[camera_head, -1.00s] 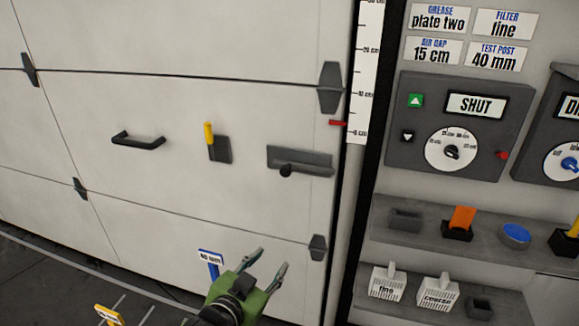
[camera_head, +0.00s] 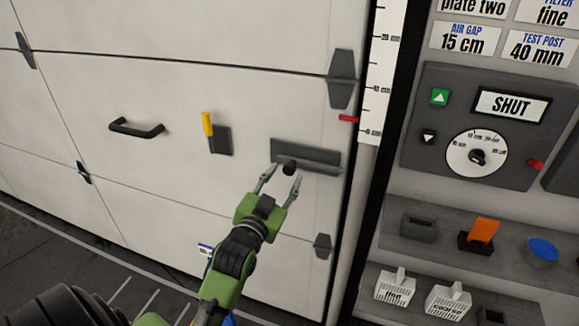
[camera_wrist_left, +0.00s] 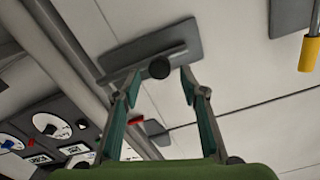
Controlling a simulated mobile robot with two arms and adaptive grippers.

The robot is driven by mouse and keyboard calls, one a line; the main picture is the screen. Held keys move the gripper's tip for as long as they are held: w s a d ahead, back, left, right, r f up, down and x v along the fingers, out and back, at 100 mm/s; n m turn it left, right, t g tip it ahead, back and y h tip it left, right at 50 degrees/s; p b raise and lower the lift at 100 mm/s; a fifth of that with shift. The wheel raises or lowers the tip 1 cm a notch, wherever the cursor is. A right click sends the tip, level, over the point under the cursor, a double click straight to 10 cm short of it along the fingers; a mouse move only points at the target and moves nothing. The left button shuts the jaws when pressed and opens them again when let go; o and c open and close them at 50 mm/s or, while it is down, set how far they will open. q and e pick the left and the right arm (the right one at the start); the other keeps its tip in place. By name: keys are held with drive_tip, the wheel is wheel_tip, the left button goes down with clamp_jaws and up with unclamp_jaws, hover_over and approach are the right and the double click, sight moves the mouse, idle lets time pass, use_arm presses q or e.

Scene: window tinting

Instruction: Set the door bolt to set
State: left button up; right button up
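The door bolt (camera_head: 318,151) is a dark grey plate with a sliding bar and a round black knob (camera_head: 289,167), on the white door (camera_head: 180,90) near its right edge. The knob sits toward the bar's left end. My left gripper (camera_head: 282,177) is open just below the knob, with one fingertip toward each side of it. In the left wrist view, the knob (camera_wrist_left: 159,69) shows between the open fingertips (camera_wrist_left: 161,80), in front of the bolt plate (camera_wrist_left: 168,42). Contact cannot be told. My right gripper is not in view.
A yellow-handled latch (camera_head: 215,133) and a black pull handle (camera_head: 136,128) are on the door to the left. A control panel (camera_head: 430,90) reading SHUT and shelves (camera_head: 455,258) with several small items stand to the right.

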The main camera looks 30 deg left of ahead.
sight(290, 171)
use_arm(q)
drive_tip(key=x, duration=0.3)
drive_tip(key=shift+w, duration=0.3)
drive_tip(key=shift+w+a, duration=0.15)
drive_tip(key=shift+w, duration=0.2)
drive_tip(key=shift+c, duration=0.7)
clamp_jaws()
drive_tip(key=shift+d+p, duration=0.3)
drive_tip(key=shift+p, duration=0.1)
drive_tip(key=d, duration=0.2)
drive_tip(key=w+d+p, duration=0.1)
drive_tip(key=d, duration=0.1)
drive_tip(key=shift+w+d, duration=0.1)
drive_tip(key=shift+d, duration=0.3)
drive_tip(key=shift+c, duration=1)
unclamp_jaws()
drive_tip(key=o, duration=0.3)
drive_tip(key=shift+d, duration=0.15)
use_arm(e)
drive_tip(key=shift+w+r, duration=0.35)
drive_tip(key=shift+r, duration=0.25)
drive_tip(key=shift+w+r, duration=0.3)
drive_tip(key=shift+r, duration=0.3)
use_arm(q)
drive_tip(key=shift+o, duration=0.2)
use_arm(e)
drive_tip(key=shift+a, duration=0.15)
